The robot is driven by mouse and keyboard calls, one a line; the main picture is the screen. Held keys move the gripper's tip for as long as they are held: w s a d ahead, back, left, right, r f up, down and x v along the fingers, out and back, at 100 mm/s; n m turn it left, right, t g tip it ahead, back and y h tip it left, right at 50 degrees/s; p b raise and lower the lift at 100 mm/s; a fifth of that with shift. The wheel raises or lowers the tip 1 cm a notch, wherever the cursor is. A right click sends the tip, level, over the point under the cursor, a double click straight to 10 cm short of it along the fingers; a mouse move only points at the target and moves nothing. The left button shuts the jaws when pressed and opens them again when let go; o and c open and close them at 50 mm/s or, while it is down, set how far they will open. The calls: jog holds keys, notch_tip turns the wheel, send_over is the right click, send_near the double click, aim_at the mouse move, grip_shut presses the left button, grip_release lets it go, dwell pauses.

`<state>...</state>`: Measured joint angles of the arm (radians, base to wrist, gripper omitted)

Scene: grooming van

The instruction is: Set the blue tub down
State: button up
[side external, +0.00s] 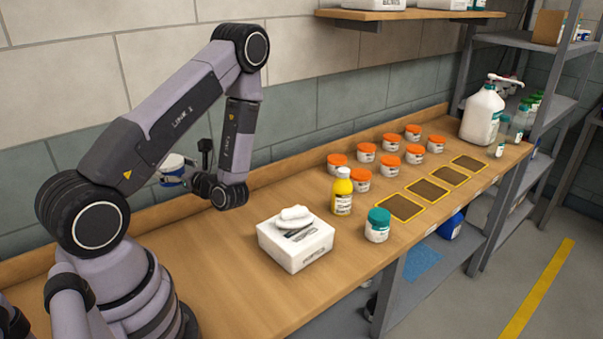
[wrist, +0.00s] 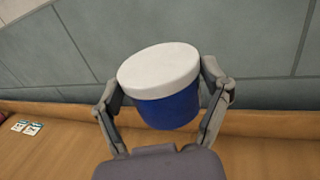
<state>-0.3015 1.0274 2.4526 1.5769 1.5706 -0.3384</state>
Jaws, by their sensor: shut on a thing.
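The blue tub (wrist: 168,111) has a white lid and fills the middle of the wrist view, tilted in that picture. My gripper (wrist: 160,88) is shut on it, with one finger on each side. In the side view the tub (side external: 172,182) is held in the air above the back left of the wooden bench (side external: 215,262), near the wall. It is partly hidden there by my arm, and the fingers are hard to make out. Bare bench lies below it.
A white box (side external: 296,248), a yellow bottle (side external: 342,192) and a teal-lidded jar (side external: 377,226) stand mid-bench. Several orange-lidded jars (side external: 366,153) stand behind yellow-edged brown squares (side external: 400,208). A white pump jug (side external: 482,115) stands at the far end. Small cards (wrist: 27,127) lie on the wood.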

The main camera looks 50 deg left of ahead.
jog(key=w+f+m+t, duration=0.7)
jog(key=w+t, duration=0.3)
jog(key=t, duration=0.1)
jog(key=shift+m+t+h, duration=0.3)
jog(key=shift+m+t, duration=0.2)
jog(key=shift+t, duration=0.1)
jog(key=shift+w+d+f, duration=0.15)
jog(key=shift+f, duration=2)
jog(key=shift+w+d+f, duration=0.15)
jog(key=shift+f, duration=1.95)
jog(key=shift+f, duration=0.15)
jog(key=shift+f, duration=0.35)
jog(key=shift+f, duration=0.1)
jog(key=o, duration=1.2)
jog(key=shift+c, duration=0.2)
